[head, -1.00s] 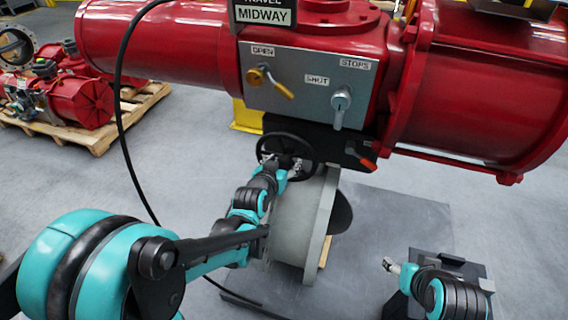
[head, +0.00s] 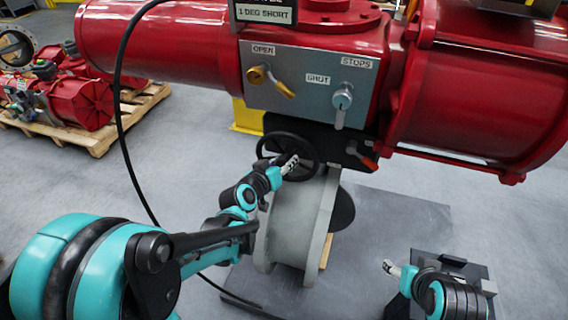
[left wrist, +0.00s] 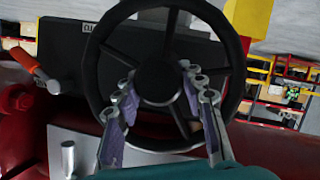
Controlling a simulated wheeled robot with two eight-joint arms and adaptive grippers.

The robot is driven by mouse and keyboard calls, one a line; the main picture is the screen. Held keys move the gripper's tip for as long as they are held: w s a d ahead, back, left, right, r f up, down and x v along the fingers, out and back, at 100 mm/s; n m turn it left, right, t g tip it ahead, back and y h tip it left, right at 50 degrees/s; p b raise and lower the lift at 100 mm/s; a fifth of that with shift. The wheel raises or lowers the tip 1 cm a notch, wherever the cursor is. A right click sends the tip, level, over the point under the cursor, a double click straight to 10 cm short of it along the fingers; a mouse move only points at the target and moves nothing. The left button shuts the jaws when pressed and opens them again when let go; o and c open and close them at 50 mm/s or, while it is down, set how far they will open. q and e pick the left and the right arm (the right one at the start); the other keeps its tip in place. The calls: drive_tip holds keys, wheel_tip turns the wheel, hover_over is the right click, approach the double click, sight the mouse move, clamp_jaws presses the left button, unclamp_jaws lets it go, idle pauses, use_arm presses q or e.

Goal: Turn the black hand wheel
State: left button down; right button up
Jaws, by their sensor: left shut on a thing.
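The black hand wheel (head: 303,137) sits below the grey control panel of the red actuator. It fills much of the left wrist view, with its dark hub (left wrist: 160,82) near the middle. My left gripper (head: 291,162) is at the wheel's centre. In the left wrist view its two fingers (left wrist: 158,76) lie one on each side of the hub, inside the rim, shut on the wheel. The sign (head: 265,12) above the panel reads "1 DEG SHORT". My right gripper (head: 390,267) is away from the wheel at the lower right; its fingers are too small to judge.
The panel (head: 309,82) carries a brass lever (head: 280,85) and a silver lever (head: 341,100). An orange-red handle (head: 367,161) is right of the wheel. A black cable (head: 122,110) hangs at left. A grey flanged body (head: 295,220) stands below the wheel.

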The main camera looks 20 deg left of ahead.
use_arm(q)
drive_tip(key=shift+n+h, duration=0.3)
drive_tip(key=c, duration=0.9)
unclamp_jaws()
drive_tip(key=shift+s, duration=0.1)
drive_tip(key=v, duration=1.2)
drive_tip(key=shift+f, duration=0.1)
